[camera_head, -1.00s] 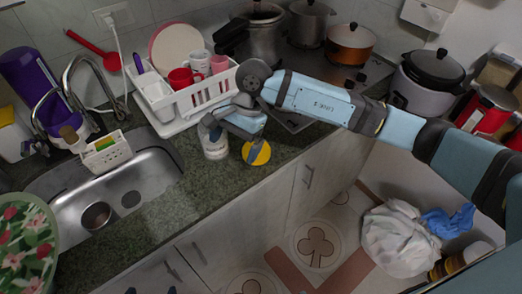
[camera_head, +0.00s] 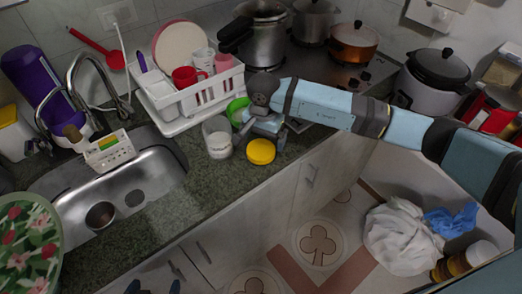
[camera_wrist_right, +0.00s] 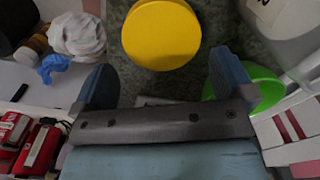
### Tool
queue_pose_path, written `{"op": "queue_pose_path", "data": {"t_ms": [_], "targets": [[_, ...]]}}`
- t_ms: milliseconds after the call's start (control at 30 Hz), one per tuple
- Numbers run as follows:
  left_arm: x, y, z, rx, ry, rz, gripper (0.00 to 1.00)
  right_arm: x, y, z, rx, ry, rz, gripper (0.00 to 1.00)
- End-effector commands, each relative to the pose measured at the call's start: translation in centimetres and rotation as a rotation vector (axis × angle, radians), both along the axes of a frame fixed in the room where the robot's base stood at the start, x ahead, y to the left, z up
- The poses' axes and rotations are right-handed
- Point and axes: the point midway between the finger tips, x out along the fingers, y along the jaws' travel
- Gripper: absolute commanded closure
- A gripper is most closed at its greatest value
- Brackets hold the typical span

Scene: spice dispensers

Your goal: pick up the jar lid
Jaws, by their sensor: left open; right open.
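A round yellow lid (camera_head: 261,151) lies flat at the counter's front edge. It also shows in the right wrist view (camera_wrist_right: 161,34), just beyond the fingertips. A clear jar with a whitish content (camera_head: 218,138) stands to its left; part of it shows at the wrist view's upper right. My right gripper (camera_head: 262,133) is open and empty, pointing down behind the lid. In the wrist view its two blue fingers (camera_wrist_right: 163,78) are spread wide, with the lid ahead of the gap. My left gripper (camera_head: 152,287) shows only as two blue fingertips, apart, at the bottom edge.
A round green object (camera_head: 238,110) lies close to my right gripper, partly hidden. A white dish rack (camera_head: 184,118) stands behind the jar. The sink (camera_head: 150,180) is at the left. Pots stand on the stove (camera_head: 335,70) behind my right arm.

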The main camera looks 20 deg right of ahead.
Motion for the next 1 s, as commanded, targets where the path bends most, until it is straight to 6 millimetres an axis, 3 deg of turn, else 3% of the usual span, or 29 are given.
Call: {"op": "queue_pose_path", "data": {"t_ms": [300, 567, 733, 1000], "targets": [[0.1, 0.0, 1.3, 0.000, -0.003, 0.001, 0.00, -0.1, 0.4, -4.2, 0.001, 0.001, -0.001, 0.00], [0.1, 0.0, 1.3, 0.000, -0.003, 0.001, 0.00, 0.0, 0.4, -4.6, 0.001, 0.001, 0.000, 0.00], [0.1, 0.0, 1.2, 0.000, -0.003, 0.001, 0.00, 0.0, 0.4, -4.6, 0.001, 0.001, 0.000, 0.34], [0.1, 0.0, 1.2, 0.000, -0.002, 0.001, 0.00, 0.0, 0.4, -4.5, 0.000, 0.000, 0.000, 0.37]]}}
